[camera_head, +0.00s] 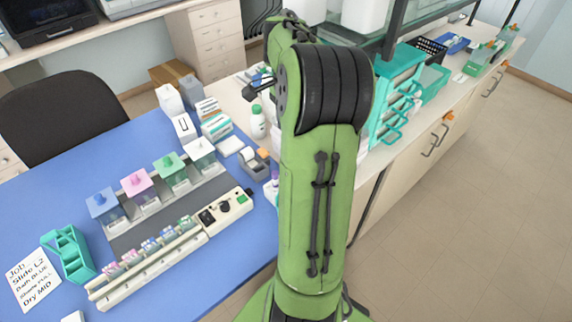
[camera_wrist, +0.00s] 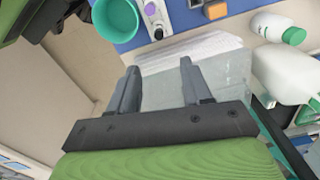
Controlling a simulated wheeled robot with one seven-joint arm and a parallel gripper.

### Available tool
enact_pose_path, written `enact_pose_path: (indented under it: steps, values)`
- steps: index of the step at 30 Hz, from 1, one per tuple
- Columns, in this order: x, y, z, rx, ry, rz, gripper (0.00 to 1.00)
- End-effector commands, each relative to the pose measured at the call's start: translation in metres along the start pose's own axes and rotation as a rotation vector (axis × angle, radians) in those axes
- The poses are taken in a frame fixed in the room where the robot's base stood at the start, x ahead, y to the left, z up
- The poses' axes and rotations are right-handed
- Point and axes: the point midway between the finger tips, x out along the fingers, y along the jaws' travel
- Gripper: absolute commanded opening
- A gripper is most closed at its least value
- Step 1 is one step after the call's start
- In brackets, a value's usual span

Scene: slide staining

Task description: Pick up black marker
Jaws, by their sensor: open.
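I cannot make out a black marker in either view; it may be hidden behind my arm in the head view. My gripper (camera_wrist: 158,75) is open in the wrist view, with its two grey fingers apart and nothing between them. Beyond the fingers lie a pale, see-through panel and a white ribbed surface. In the head view my green arm stands in front of the bench and covers much of its middle.
A teal cup (camera_wrist: 116,22) shows at the top of the wrist view, with white bottles (camera_wrist: 284,72) at right. In the head view, the blue table (camera_head: 60,155) carries a staining rack (camera_head: 150,262), colored jars, a teal holder (camera_head: 70,252) and a written card (camera_head: 33,280). Teal drawers (camera_head: 398,85) stand right of my arm.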

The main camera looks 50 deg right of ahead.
Motion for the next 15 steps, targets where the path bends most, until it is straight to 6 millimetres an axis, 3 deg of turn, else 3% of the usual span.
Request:
enact_pose_path:
  steps: [9,15]
  values:
    - [0.08,0.001,0.001,-0.003,-0.004,0.005,0.49]
    - [0.105,0.0,0.001,-0.004,-0.002,0.002,0.49]
